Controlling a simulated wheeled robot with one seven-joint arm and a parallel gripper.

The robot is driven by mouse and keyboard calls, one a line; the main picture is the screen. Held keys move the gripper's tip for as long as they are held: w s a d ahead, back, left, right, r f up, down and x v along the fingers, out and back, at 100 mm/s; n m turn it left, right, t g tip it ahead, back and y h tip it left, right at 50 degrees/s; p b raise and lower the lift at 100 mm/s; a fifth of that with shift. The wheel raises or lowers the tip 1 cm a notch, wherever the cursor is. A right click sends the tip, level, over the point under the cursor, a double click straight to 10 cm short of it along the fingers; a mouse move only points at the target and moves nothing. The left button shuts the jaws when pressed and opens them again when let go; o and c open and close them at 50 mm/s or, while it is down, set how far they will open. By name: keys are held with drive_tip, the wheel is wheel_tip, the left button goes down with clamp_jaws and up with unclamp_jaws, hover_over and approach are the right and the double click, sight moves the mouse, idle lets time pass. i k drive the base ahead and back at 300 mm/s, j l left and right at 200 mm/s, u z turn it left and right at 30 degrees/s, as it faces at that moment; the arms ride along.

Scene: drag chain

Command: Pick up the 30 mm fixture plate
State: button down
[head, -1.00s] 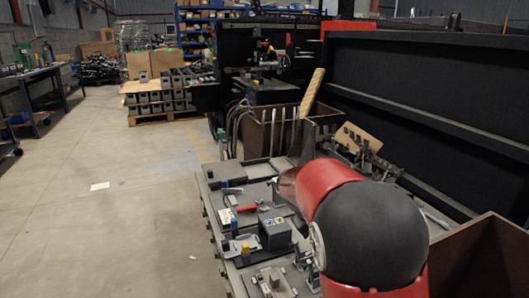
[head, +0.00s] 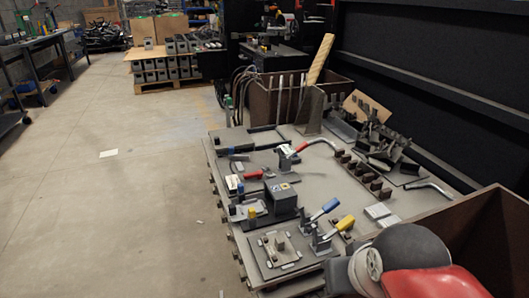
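A flat grey plate (head: 262,258) with a small raised block and light bars on it lies at the near left of the metal work table (head: 325,185). It may be the fixture plate; I cannot read its thickness or any marking. My red and dark grey arm shows at the lower right, close to the table's near edge. My gripper is out of the picture, so I cannot see whether it holds anything.
Toggle clamps with blue (head: 330,206) and yellow (head: 345,224) handles stand beside the plate. A dark grey box (head: 282,200) sits behind it. Brown bins (head: 470,235) stand at the near right and far end.

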sight(280, 252)
drive_tip(key=j+z, duration=0.2)
drive_tip(key=j, duration=0.25)
drive_tip(key=k+j+z, duration=0.2)
drive_tip(key=j, duration=0.25)
drive_tip(key=j+z, duration=0.2)
drive_tip(key=j, duration=0.25)
drive_tip(key=k, duration=0.05)
